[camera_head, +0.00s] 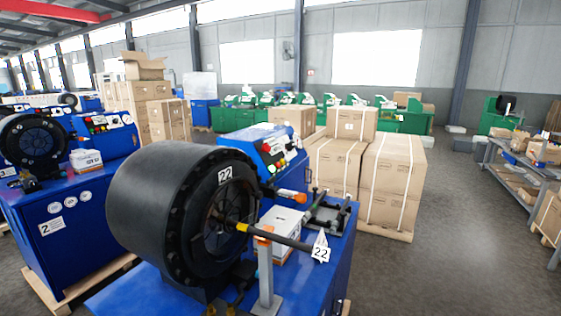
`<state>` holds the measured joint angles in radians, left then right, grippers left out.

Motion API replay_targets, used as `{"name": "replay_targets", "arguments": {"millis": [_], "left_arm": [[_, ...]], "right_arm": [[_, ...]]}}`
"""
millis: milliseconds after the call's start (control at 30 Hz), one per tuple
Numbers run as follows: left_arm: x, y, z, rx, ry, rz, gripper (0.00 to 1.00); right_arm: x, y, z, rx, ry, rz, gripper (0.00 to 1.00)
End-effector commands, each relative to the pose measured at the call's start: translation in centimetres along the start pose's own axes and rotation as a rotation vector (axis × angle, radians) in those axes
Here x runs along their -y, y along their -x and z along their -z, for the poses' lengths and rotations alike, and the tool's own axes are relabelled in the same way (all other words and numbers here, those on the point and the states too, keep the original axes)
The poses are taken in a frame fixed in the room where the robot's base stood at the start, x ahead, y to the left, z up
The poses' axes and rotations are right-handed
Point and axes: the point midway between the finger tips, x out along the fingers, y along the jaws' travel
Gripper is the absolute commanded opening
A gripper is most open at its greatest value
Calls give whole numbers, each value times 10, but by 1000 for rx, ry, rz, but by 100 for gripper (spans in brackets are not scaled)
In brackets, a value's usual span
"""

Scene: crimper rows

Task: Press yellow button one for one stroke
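A blue crimper with a large black round head (165,205) labelled 22 stands in the near middle. Its blue control box (245,143) rises behind the head, with a sloped panel (279,152) of small coloured buttons. The buttons are too small to tell a yellow button one apart. A second blue crimper (72,215), labelled 2, stands at the left with its own button panel (108,122). Neither of my grippers is in view.
A dark hose (285,239) runs from the crimper head over a grey stand (266,275). A white box (283,222) sits on the crimper's top. Strapped cartons (390,180) stand behind it. A shelf table (520,175) is at right. Floor between them is clear.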

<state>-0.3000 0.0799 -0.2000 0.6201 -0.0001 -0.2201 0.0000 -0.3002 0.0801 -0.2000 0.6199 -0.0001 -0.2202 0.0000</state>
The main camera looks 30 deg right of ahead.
Motion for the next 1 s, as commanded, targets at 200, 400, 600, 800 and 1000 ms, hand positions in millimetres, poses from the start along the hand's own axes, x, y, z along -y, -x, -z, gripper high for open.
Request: {"name": "replay_targets", "arguments": {"millis": [200,400,600,800,1000], "left_arm": [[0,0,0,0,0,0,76],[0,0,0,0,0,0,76],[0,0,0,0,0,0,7],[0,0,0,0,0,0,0],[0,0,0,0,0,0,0]], "right_arm": [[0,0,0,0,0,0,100],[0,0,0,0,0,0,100],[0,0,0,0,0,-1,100],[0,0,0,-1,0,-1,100],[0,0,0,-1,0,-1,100]]}}
